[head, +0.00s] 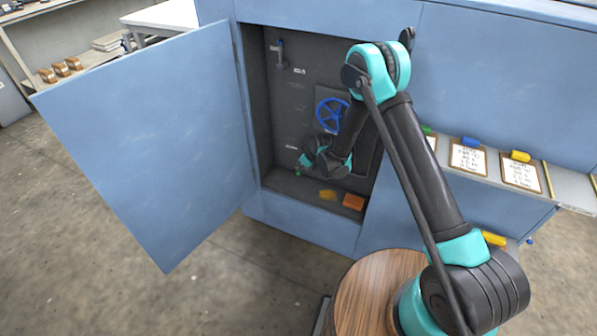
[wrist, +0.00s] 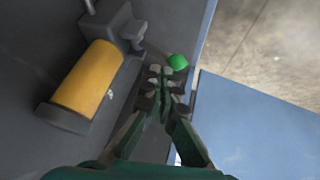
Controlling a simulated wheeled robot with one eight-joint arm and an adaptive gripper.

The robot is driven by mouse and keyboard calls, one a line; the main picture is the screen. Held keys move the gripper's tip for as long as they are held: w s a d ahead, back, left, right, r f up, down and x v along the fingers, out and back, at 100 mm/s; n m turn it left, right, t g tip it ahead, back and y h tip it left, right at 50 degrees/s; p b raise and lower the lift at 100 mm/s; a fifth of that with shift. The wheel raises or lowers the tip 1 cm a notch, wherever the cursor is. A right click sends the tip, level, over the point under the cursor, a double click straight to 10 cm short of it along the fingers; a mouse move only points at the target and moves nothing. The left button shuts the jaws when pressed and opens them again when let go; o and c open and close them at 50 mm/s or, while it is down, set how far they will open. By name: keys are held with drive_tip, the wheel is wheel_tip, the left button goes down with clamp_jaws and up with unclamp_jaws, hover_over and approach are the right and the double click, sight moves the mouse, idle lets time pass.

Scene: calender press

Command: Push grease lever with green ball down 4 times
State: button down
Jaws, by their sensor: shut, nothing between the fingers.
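The green ball (wrist: 178,62) on the grease lever shows in the wrist view just beyond my fingertips. A short stretch of the lever (wrist: 155,50) runs from the ball toward a grey pump block (wrist: 128,32). My gripper (wrist: 167,76) is shut and empty, with its tips close beside the ball. I cannot tell whether they touch it. In the head view the ball (head: 298,174) is a small green spot low in the open cabinet, by my gripper (head: 303,167). My wrist hides most of the lever there.
A yellow cylinder (wrist: 88,82) stands beside the lever. The cabinet holds a blue handwheel (head: 331,114) above my wrist and an orange block (head: 353,202) on its floor. The blue door (head: 150,140) stands open at the left. Clipboards (head: 468,157) lie on the right-hand ledge.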

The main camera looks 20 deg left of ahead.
sight(299, 172)
drive_tip(key=shift+s+f, duration=0.3)
drive_tip(key=shift+f, duration=0.45)
drive_tip(key=shift+s+f, duration=0.3)
drive_tip(key=shift+f, duration=0.45)
idle(1.6)
drive_tip(key=shift+w+r, duration=0.1)
drive_tip(key=shift+r, duration=0.05)
idle(0.4)
drive_tip(key=shift+w+r, duration=0.25)
drive_tip(key=shift+r, duration=0.35)
drive_tip(key=shift+w+r, duration=0.2)
drive_tip(key=shift+r, duration=0.45)
drive_tip(key=shift+w+r, duration=0.25)
drive_tip(key=shift+r, duration=0.35)
drive_tip(key=shift+r, duration=0.1)
drive_tip(key=shift+w+d+r, duration=0.1)
drive_tip(key=shift+w+r, duration=0.2)
drive_tip(key=shift+r, duration=0.45)
drive_tip(key=shift+w+a+r, duration=0.1)
drive_tip(key=shift+w+r, duration=0.15)
drive_tip(key=shift+r, duration=0.5)
drive_tip(key=shift+w+d+r, duration=0.1)
drive_tip(key=shift+w+r, duration=0.2)
drive_tip(key=shift+r, duration=0.45)
drive_tip(key=r, duration=0.1)
drive_tip(key=w+r, duration=0.1)
drive_tip(key=r, duration=0.1)
drive_tip(key=shift+w+r, duration=0.2)
drive_tip(key=shift+r, duration=0.05)
drive_tip(key=shift+f, duration=0.1)
